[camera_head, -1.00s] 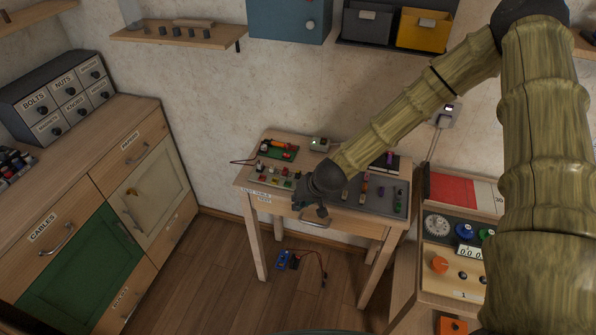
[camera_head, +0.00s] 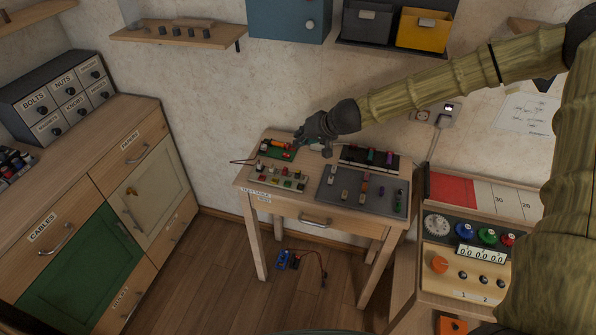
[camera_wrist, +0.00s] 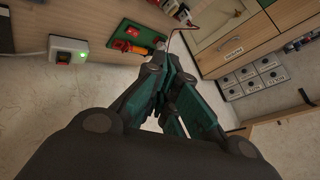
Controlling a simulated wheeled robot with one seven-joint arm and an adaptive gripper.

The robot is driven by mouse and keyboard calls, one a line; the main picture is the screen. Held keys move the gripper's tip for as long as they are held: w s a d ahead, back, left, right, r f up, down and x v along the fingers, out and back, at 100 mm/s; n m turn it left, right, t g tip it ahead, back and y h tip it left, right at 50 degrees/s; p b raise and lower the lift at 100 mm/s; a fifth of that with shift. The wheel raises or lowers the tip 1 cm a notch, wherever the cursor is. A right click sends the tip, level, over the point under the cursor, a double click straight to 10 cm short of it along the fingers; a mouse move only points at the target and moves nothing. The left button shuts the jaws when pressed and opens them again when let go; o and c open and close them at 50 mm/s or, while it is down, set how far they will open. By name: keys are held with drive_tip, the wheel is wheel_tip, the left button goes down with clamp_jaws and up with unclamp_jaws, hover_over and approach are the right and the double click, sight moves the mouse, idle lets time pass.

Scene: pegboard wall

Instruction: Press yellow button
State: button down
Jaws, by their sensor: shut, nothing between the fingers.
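A light panel (camera_head: 263,184) with several small coloured buttons lies on the front left of the small wooden table. Some button tops look yellow, red and green, but they are too small to tell apart surely. My gripper (camera_head: 299,141) is shut and empty. It hangs behind the panel, over the table's back edge beside a green board (camera_head: 271,154) with red and orange parts. In the wrist view my shut fingers (camera_wrist: 172,50) point toward the table's edge, and the green board (camera_wrist: 122,33) is just left of them. I cannot make out the button panel there.
A grey tray (camera_head: 333,198) with several small parts lies right of the panel. A dark strip (camera_head: 350,155) is behind it. A white box with a red switch (camera_wrist: 68,50) sits at the table's back. A control console (camera_head: 465,240) stands at right, drawers (camera_head: 130,190) at left.

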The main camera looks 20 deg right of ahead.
drive_tip(key=shift+f+b, duration=3.7)
drive_tip(key=shift+f, duration=0.7)
drive_tip(key=shift+f, duration=0.15)
drive_tip(key=shift+f, duration=0.25)
drive_tip(key=shift+f+b, duration=0.35)
drive_tip(key=shift+b, duration=0.15)
drive_tip(key=shift+r, duration=0.1)
drive_tip(key=shift+a+r+p, duration=0.1)
drive_tip(key=shift+r+p, duration=0.6)
wheel_tip(320, 180, up, 5)
drive_tip(key=p, duration=0.4)
